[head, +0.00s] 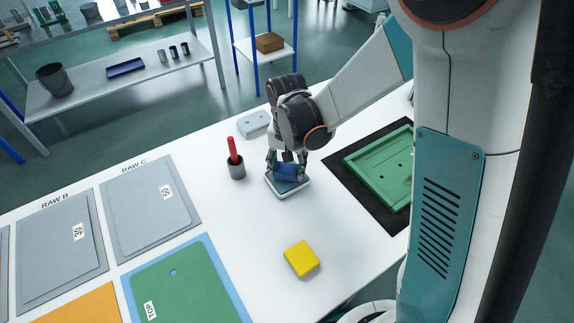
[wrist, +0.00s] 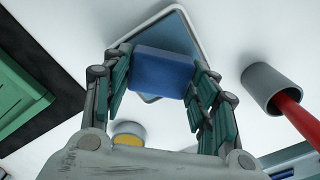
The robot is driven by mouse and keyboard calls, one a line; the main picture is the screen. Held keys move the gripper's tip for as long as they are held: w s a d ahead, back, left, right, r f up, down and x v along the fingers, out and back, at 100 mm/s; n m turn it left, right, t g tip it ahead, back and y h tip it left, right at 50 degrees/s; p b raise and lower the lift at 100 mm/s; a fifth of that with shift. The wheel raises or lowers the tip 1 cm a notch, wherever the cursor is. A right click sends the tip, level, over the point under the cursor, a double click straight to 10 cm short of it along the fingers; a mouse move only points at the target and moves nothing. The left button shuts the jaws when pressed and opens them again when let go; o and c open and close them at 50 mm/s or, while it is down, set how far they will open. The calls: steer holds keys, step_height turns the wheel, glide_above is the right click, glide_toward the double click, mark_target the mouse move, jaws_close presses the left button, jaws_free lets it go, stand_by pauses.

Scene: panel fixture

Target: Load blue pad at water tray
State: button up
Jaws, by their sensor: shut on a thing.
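My gripper (head: 287,160) is shut on a blue pad (head: 286,172), with a finger on each side of it. The pad (wrist: 162,72) also shows between the fingers of my gripper (wrist: 160,75) in the wrist view. In the wrist view the tray's rim (wrist: 185,20) shows behind the pad, which hides part of the tray. I cannot tell whether the pad touches the tray's floor.
A grey cup (head: 236,168) with a red-handled tool stands left of the tray. A green panel fixture (head: 352,160) lies on a black mat to the right. A yellow block (head: 301,259) lies in front. Grey panels (head: 150,195) and a green panel (head: 185,285) lie at left.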

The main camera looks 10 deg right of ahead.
mark_target(287, 168)
steer(key=shift+s+f+b, duration=0.1)
steer(key=shift+f+b, duration=0.4)
stand_by(1.6)
steer(key=shift+r+p, duration=2.45)
steer(key=shift+r, duration=1.1)
